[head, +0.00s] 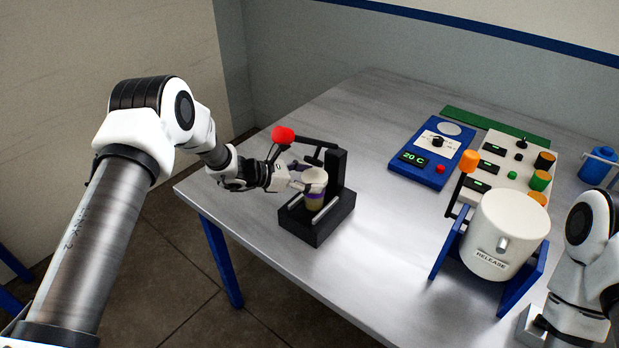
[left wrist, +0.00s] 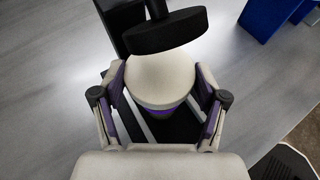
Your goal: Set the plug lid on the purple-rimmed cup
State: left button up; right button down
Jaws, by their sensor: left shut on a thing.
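The purple-rimmed cup (head: 315,200) stands upright in a black stand near the table's left edge. It has a tan body, and its purple rim shows in the left wrist view (left wrist: 163,109). The cream plug lid (head: 315,176) is at the top of the cup, directly over the rim; it shows as a pale round top in the left wrist view (left wrist: 160,78). My left gripper (head: 298,182) reaches in from the left, shut on the lid, with one finger on each side (left wrist: 159,80). Whether the lid is fully seated is hard to tell. My right gripper's fingers are not visible.
The black stand (head: 325,228) has an arm with a red knob (head: 283,135) and a black disc (left wrist: 165,33) close above the lid. A blue control box (head: 420,165), a button panel (head: 510,160) and a white drum (head: 505,235) stand to the right. The table's front middle is clear.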

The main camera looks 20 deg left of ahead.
pick_arm(q)
jog(key=shift+f+b, duration=0.3)
jog(key=shift+b, duration=0.1)
jog(key=o, duration=0.8)
